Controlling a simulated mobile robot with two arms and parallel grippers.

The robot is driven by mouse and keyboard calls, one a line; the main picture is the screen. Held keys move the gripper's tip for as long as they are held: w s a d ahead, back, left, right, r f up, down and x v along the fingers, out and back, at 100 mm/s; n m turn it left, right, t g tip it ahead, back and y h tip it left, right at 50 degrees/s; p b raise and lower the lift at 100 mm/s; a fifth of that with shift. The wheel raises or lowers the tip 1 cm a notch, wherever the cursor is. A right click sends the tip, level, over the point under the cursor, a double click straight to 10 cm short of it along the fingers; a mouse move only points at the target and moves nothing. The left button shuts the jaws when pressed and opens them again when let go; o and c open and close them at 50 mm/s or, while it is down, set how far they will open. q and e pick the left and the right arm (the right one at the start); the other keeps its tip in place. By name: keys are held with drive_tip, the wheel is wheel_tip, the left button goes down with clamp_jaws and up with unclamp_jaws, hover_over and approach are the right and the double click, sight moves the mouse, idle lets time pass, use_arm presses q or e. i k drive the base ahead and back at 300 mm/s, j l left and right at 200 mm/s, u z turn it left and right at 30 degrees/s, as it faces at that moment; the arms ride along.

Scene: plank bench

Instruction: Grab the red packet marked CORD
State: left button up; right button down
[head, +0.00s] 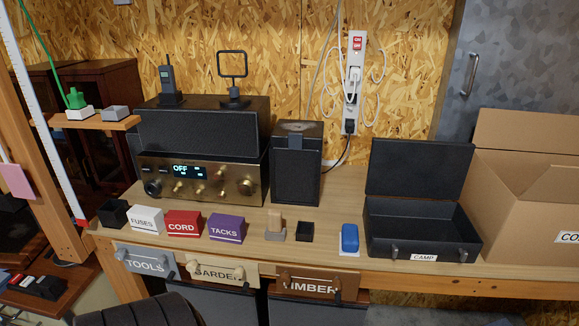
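The red packet marked CORD (183,224) stands on the plank bench in the head view, left of centre. It sits between the white packet marked FUSES (145,220) on its left and the purple packet marked TACKS (226,228) on its right. Its label faces me and nothing covers it. Neither of my grippers shows in the head view.
A radio unit (200,184) stands behind the packets. A small black open box (113,213) is left of FUSES. A wooden block (275,222), a small black box (304,231), a blue item (349,238) and an open black case (425,250) stand rightward. A cardboard box (520,210) is far right.

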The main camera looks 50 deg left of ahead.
sight(179, 223)
drive_tip(key=u, duration=2.45)
